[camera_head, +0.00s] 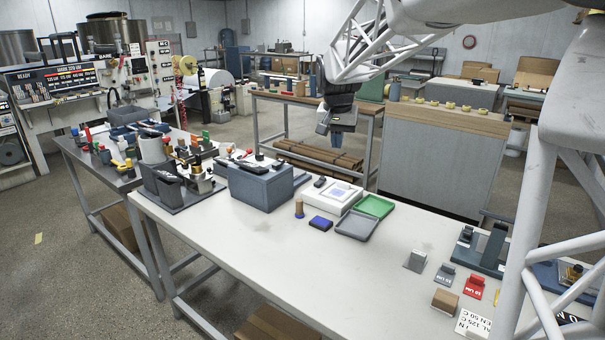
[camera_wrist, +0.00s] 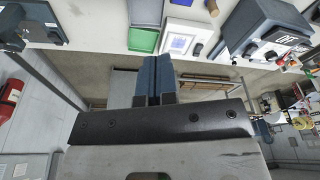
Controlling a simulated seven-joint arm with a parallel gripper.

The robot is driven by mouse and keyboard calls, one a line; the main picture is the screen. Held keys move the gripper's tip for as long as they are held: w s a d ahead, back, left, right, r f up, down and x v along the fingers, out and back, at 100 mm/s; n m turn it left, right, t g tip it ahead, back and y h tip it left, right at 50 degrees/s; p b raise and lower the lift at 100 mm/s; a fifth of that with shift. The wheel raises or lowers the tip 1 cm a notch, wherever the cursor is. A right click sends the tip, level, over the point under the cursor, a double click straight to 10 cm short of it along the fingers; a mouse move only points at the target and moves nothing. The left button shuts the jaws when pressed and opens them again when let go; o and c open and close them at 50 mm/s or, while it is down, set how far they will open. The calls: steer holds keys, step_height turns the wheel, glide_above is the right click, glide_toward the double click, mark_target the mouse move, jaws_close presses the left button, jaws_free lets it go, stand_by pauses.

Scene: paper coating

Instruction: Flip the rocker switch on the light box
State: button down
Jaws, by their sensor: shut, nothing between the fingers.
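The light box (camera_head: 333,197) is a low white box with a pale lit panel, lying near the far edge of the white table. A small dark part (camera_head: 320,182) sits at its far left corner; I cannot tell whether it is the rocker switch. The light box also shows in the wrist view (camera_wrist: 181,42), ahead of my fingers and to the right. My gripper (camera_head: 322,128) hangs in the air beyond the table's far edge, above and apart from the light box. Its two blue-grey fingers (camera_wrist: 154,62) are together and empty in the wrist view.
A green tray (camera_head: 376,206) and a grey tray (camera_head: 357,224) lie right of the light box. A blue-grey machine box (camera_head: 262,187) stands to its left. A brown stamp (camera_head: 299,209) and blue pad (camera_head: 320,223) are in front. The table's middle is mostly clear.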

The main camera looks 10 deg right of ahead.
steer(key=w+d+f+m, duration=0.1)
steer(key=w+f, duration=0.1)
steer(key=w, duration=0.8)
steer(key=w+f+m, duration=0.1)
steer(key=w+f, duration=0.2)
steer(key=w, duration=0.6)
steer(key=m, duration=0.2)
glide_above(323, 178)
steer(key=s+a, duration=0.2)
steer(key=s+a+x, duration=0.1)
steer(key=s+x, duration=0.1)
steer(key=x, duration=0.9)
steer(key=shift+f+g+h, duration=0.2)
steer(key=shift+g+h, duration=0.1)
steer(key=shift+s+a+f, duration=0.1)
steer(key=shift+s, duration=0.05)
steer(key=f, duration=0.4)
steer(key=w+d+f, duration=0.1)
steer(key=f, duration=0.4)
steer(key=w+d+f, duration=0.1)
steer(key=f, duration=0.3)
steer(key=shift+f, duration=0.25)
